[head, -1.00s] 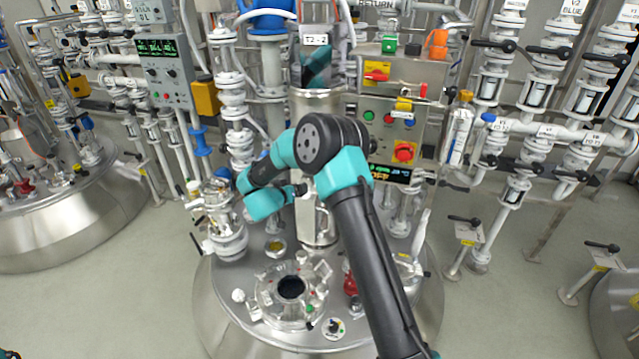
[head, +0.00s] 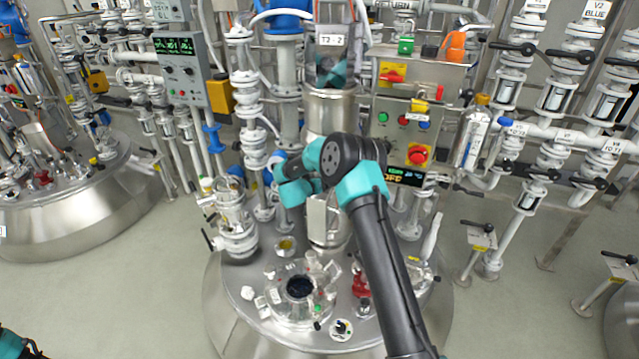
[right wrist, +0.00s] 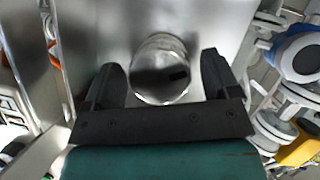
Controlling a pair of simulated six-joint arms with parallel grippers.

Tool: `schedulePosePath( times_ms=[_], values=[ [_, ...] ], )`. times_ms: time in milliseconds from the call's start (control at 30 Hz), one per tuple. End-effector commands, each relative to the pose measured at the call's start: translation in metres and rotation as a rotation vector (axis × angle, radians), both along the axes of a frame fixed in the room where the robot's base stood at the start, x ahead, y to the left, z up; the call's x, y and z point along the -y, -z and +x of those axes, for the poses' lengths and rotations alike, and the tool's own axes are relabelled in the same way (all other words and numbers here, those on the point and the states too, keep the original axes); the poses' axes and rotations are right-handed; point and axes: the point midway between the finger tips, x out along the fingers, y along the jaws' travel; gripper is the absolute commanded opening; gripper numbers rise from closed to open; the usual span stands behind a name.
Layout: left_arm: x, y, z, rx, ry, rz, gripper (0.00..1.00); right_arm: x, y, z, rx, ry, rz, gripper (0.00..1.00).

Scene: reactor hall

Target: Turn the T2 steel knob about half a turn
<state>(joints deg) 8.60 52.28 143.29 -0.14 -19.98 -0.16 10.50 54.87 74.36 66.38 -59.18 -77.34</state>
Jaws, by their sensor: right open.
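A round, shiny steel knob (right wrist: 160,72) stands out from a smooth metal panel (right wrist: 205,22) in the right wrist view. My right gripper (right wrist: 160,63) is open, with one black finger on each side of the knob. A gap shows between the knob and each finger. No contact is visible. In the head view my right arm's teal and black links cover the area in front of the steel column, and I cannot make out the knob or the jaws there. A T2-2 label (head: 331,40) sits above that column. My left gripper is not in view.
A control box (head: 412,120) with coloured buttons stands right of the column. White flanged pipes (head: 250,110) stand to the left. Below is a reactor lid (head: 255,272) with a round port (head: 300,287) and several fittings. A bottle (head: 472,135) hangs at the right.

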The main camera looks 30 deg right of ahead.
Motion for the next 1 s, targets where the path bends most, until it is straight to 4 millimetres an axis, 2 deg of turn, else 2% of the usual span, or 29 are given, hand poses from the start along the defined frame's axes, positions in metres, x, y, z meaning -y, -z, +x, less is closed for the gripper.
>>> schedulePosePath(
  times_ms=[133,433,900,1000],
  values=[
    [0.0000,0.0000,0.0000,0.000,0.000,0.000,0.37,0.0092,0.0044,0.0046,-0.001,0.001,-0.001,0.82],
    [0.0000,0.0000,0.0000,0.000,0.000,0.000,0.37,0.0106,0.0046,0.0057,-0.001,0.000,0.000,0.82],
    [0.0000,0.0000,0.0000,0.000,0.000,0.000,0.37,0.0104,0.0045,0.0055,0.000,0.000,0.000,0.39],
    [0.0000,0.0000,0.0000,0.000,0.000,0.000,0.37,0.0105,0.0044,0.0055,0.006,0.000,0.005,0.39]
  ],
)
